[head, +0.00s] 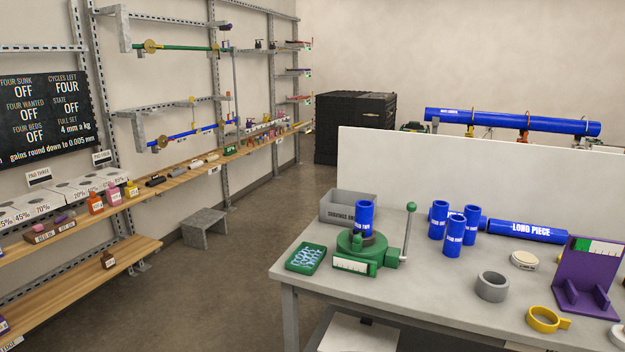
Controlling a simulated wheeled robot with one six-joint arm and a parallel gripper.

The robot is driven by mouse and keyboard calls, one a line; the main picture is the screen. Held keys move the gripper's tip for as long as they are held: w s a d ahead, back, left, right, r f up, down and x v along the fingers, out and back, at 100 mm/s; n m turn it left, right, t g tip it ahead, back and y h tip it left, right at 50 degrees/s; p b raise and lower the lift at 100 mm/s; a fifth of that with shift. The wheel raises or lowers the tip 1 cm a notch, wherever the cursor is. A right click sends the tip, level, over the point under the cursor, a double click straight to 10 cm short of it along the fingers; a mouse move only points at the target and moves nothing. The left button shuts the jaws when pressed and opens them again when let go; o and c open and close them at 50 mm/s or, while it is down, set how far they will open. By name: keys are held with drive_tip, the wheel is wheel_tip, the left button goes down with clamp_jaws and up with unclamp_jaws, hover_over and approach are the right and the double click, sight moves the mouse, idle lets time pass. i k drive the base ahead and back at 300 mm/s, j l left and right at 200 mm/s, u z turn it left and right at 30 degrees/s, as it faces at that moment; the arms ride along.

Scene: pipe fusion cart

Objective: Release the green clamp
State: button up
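The green clamp (352,264) stands near the left end of the grey table. It has a round green body, a white scale plate on its front and a lever with a green ball knob (411,207) standing nearly upright on its right. A short blue pipe piece (365,217) stands upright in it, with a dark ring around its foot. Whether the jaws grip the pipe is too small to tell. My gripper is not in view.
A grey bin (335,207) stands behind the clamp and a green tray (306,259) lies left of it. Upright blue pipes (455,236), a grey ring (492,286), a yellow ring clamp (543,319) and a purple stand (583,280) are to the right. Floor left of the table is open.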

sight(357, 237)
drive_tip(key=k, duration=0.1)
drive_tip(key=i+j+u, duration=0.15)
drive_tip(key=i, duration=0.5)
drive_tip(key=i+j+u, duration=0.15)
drive_tip(key=i, duration=0.45)
